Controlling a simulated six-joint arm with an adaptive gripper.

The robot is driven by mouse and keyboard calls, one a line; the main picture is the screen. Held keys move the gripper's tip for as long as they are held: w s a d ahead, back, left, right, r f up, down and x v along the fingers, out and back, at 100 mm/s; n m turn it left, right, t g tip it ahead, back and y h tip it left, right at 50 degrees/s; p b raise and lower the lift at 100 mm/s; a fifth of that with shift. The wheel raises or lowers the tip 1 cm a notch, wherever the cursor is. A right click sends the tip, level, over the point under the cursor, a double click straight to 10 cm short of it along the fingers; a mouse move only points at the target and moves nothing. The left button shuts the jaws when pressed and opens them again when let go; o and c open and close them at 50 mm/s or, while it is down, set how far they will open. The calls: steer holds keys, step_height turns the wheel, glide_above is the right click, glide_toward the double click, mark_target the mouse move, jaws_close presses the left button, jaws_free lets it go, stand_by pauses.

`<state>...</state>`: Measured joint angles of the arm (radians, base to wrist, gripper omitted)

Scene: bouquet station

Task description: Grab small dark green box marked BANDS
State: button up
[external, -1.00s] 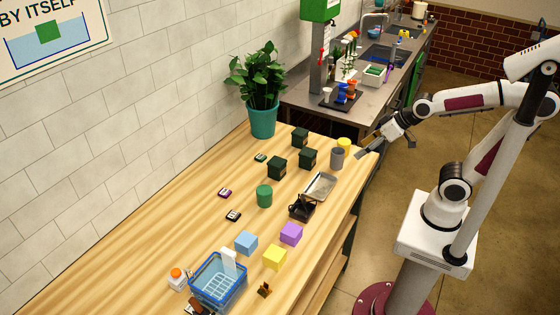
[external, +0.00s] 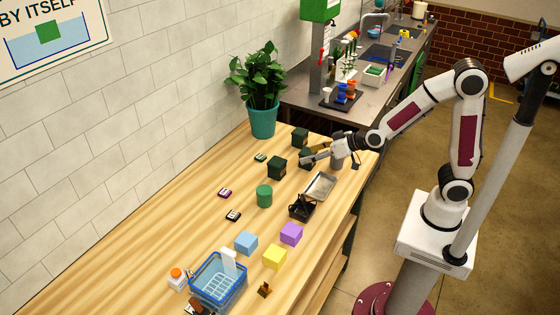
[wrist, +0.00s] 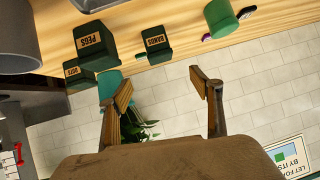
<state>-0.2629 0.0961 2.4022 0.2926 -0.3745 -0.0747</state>
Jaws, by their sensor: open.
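The small dark green BANDS box (external: 277,167) stands on the wooden table, just behind the green cylinder. In the wrist view the BANDS box (wrist: 154,46) appears upside down, with its label visible, beyond and between my fingertips.
The box marked PEGS (wrist: 94,46) and a third dark green box (external: 300,137) stand close by. A green cylinder (external: 264,196), metal tray (external: 321,187) and grey cup (external: 337,162) are around. A potted plant (external: 262,120) stands behind. Table left of the boxes is mostly clear.

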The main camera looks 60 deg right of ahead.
steer(key=t+h, duration=0.1)
steer(key=t, duration=0.1)
glide_toward(277, 161)
steer(key=shift+w+a+f, duration=0.15)
steer(key=shift+a+f, duration=0.1)
steer(key=shift+f, duration=0.25)
steer(key=shift+w+a+f, duration=0.15)
steer(key=shift+a+f, duration=0.1)
steer(key=shift+f, duration=0.25)
steer(key=shift+w+a+f+t+h, duration=0.1)
steer(key=shift+w+f+t+h, duration=0.1)
steer(key=shift+f+t, duration=0.15)
steer(key=shift+w+a+f+t+h, duration=0.1)
steer(key=shift+w+f+t, duration=0.15)
steer(key=shift+f, duration=0.25)
steer(key=shift+x, duration=1.25)
steer(key=shift+d, duration=0.1)
steer(key=shift+w+d+r, duration=0.1)
steer(key=shift+w+d, duration=0.1)
steer(key=shift+w, duration=0.65)
steer(key=shift+w+d, duration=0.2)
steer(key=shift+w, duration=0.6)
steer(key=shift+x, duration=1.05)
